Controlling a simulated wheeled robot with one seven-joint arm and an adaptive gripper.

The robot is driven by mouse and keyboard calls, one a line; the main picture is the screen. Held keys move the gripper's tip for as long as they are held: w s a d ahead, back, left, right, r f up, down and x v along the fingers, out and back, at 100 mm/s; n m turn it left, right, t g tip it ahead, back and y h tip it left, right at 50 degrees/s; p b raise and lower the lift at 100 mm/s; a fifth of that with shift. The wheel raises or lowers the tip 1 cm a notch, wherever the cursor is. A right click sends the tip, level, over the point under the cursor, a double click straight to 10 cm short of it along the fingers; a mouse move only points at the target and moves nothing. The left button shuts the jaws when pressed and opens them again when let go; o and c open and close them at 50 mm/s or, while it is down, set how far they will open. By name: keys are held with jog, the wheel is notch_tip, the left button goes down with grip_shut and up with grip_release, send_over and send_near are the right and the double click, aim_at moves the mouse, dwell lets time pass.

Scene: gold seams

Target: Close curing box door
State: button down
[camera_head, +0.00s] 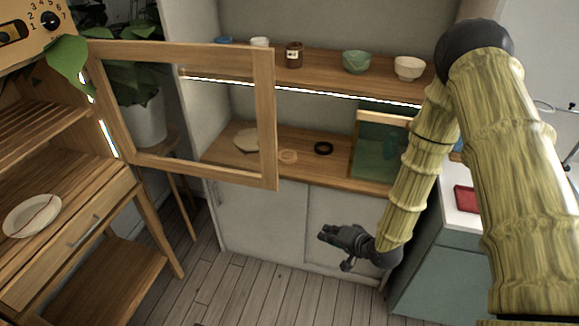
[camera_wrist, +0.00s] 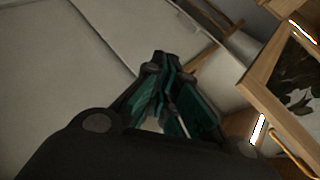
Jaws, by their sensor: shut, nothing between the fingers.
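The curing box (camera_head: 68,175) is a wooden cabinet at the left in the head view. Its door (camera_head: 268,120), a wooden frame with a clear pane, stands wide open and reaches out to the right. The door frame also shows at the right of the wrist view (camera_wrist: 259,88). A white plate with a thin dark red line (camera_head: 32,215) lies inside on the lower level. My gripper (camera_head: 322,235) is shut and empty, right of and below the door's free edge, apart from it. The wrist view shows its fingertips (camera_wrist: 160,58) together.
Behind the door is a shelf unit (camera_head: 330,178) with bowls (camera_head: 410,68), a jar (camera_head: 294,55) and a black ring (camera_head: 323,148). A potted plant (camera_head: 148,122) stands behind the door. The plank floor (camera_head: 270,290) in front is clear.

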jog(key=w+a+r+m+t+y+b, duration=0.1)
jog(key=w+r+y, duration=0.4)
jog(key=r, duration=0.4)
jog(key=w+a+r+y+b, duration=0.1)
jog(key=w+a+r+y, duration=0.1)
jog(key=w+r, duration=0.6)
jog(key=w+a+p, duration=0.1)
jog(key=a+p, duration=0.3)
jog(key=a, duration=0.4)
jog(key=shift+a+r+p, duration=0.35)
jog(key=shift+r, duration=0.1)
